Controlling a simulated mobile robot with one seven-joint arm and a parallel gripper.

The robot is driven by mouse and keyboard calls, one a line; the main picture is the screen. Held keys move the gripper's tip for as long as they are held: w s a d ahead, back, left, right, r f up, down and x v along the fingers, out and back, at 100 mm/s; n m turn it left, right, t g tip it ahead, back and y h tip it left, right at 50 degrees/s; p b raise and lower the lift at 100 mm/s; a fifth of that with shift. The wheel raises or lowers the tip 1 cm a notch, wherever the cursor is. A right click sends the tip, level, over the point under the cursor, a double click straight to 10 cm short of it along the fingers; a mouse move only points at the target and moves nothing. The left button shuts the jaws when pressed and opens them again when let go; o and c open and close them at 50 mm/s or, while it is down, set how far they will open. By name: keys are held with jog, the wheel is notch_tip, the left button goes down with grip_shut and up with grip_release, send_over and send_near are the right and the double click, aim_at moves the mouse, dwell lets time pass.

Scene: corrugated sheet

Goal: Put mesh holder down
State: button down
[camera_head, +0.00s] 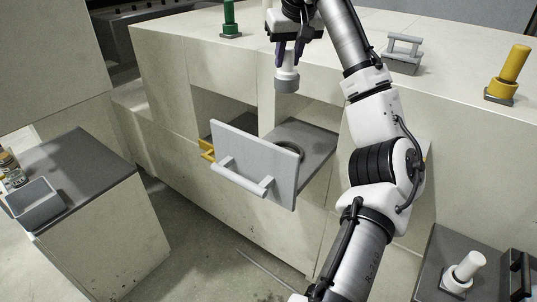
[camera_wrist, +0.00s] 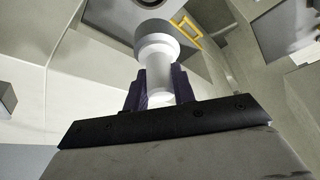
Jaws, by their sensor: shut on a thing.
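My gripper (camera_head: 288,60) is shut on a white cylindrical piece with a wider collar at its lower end, which I take to be the mesh holder (camera_head: 287,80). It hangs roughly upright above the open drawer (camera_head: 319,148), near the cabinet's front edge. The drawer has a grey front with a bar handle, and a dark ring (camera_head: 288,148) lies inside it. In the wrist view the holder (camera_wrist: 155,48) sticks out between the dark fingers (camera_wrist: 161,90), clear of the drawer. The ring (camera_wrist: 152,3) is partly cut off at the top edge.
The cabinet top carries a green post (camera_head: 229,18), a grey handled block (camera_head: 402,54) and a yellow post (camera_head: 508,74). A yellow handle (camera_head: 207,150) sits left of the drawer. A low cabinet with a grey tray (camera_head: 35,205) stands left. Another white post (camera_head: 463,270) stands lower right.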

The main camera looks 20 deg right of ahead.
notch_tip(320, 180, down, 20)
jog(key=shift+r+p, duration=0.1)
jog(key=shift+p, duration=0.45)
jog(key=shift+f, duration=0.25)
jog(key=c, duration=1.2)
grip_release()
jog(key=shift+o, duration=0.2)
jog(key=shift+r, duration=0.1)
jog(key=b+v, duration=0.1)
jog(key=v, duration=1.1)
jog(key=shift+r, duration=0.1)
